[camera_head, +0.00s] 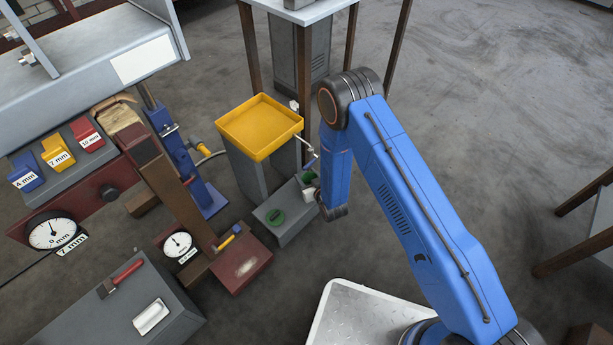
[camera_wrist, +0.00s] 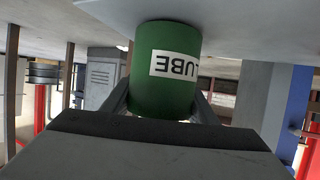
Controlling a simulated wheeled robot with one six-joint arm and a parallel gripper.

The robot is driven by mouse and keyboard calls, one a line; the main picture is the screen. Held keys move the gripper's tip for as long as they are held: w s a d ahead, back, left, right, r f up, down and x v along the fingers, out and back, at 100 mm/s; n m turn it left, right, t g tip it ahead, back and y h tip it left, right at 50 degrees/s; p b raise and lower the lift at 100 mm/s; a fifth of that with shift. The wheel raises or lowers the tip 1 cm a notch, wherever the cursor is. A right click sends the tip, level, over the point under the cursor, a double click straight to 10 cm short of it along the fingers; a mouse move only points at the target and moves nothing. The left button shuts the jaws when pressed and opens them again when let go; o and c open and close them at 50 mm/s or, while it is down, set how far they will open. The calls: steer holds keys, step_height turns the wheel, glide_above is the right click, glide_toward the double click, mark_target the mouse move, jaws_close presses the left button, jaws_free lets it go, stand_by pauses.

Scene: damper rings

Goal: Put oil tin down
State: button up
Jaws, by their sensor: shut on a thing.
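The oil tin is a green cylinder (camera_wrist: 165,65) with a white LUBE label, upside down in the wrist view. My gripper (camera_wrist: 163,108) is shut on it, one dark finger on each side. The tin's end at the top of the wrist view meets or nearly meets a pale grey surface (camera_wrist: 235,22); I cannot tell if it touches. In the head view a bit of green tin (camera_head: 309,178) shows beside my blue arm, above the low grey box (camera_head: 291,234). My arm hides most of the gripper there.
A green round piece (camera_head: 275,217) lies on the low grey box. A yellow tray (camera_head: 260,153) on a grey stand is just behind it. A reddish block (camera_head: 241,262) with a yellow-handled tool is at left. A white-topped table (camera_head: 300,12) stands behind.

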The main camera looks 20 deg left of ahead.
steer(key=shift+f, duration=0.25)
stand_by(0.3)
steer(key=o, duration=1.3)
steer(key=shift+c, duration=0.2)
steer(key=v, duration=1.7)
steer(key=shift+s+d+r, duration=0.1)
steer(key=shift+r, duration=0.05)
jaws_close()
